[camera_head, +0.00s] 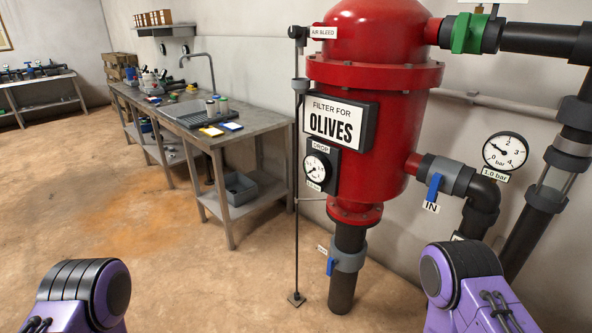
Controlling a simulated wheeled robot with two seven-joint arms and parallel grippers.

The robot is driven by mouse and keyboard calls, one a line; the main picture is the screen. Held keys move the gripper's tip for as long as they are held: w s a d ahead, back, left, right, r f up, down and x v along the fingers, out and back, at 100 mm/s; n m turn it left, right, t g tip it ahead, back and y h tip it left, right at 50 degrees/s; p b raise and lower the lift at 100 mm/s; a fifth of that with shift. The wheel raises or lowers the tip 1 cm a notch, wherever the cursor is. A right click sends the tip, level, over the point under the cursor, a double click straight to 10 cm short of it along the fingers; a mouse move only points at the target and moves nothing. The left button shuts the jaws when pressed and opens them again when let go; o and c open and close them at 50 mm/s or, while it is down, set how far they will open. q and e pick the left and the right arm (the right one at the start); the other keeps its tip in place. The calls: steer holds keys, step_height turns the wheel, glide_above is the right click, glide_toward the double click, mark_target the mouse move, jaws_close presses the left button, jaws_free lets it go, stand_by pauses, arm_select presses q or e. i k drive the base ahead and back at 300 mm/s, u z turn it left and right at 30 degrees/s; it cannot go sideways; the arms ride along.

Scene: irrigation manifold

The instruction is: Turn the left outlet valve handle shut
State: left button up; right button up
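No handle here is labelled as the left outlet valve, and I cannot tell whether it is in view. A blue handle (434,190) hangs down on the grey valve by the "IN" label, right of the red filter tank (345,65). Another small blue handle (331,266) hangs on the grey valve of the pipe under the tank. Small blue parts (29,64) show on dark pipework on the far left table, too small to make out. Neither gripper is in view. Only purple and black links of my arms show at the bottom left and bottom right.
A thin upright rod (296,240) stands left of the tank. Dark pipes and a gauge (505,152) are at the right. The brown floor (140,225) at the left is clear.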

mark_target(331, 264)
steer(key=z, duration=0.5)
steer(key=k, duration=0.65)
steer(key=z, duration=1.15)
steer(key=i, duration=1.35)
steer(key=u, duration=0.75)
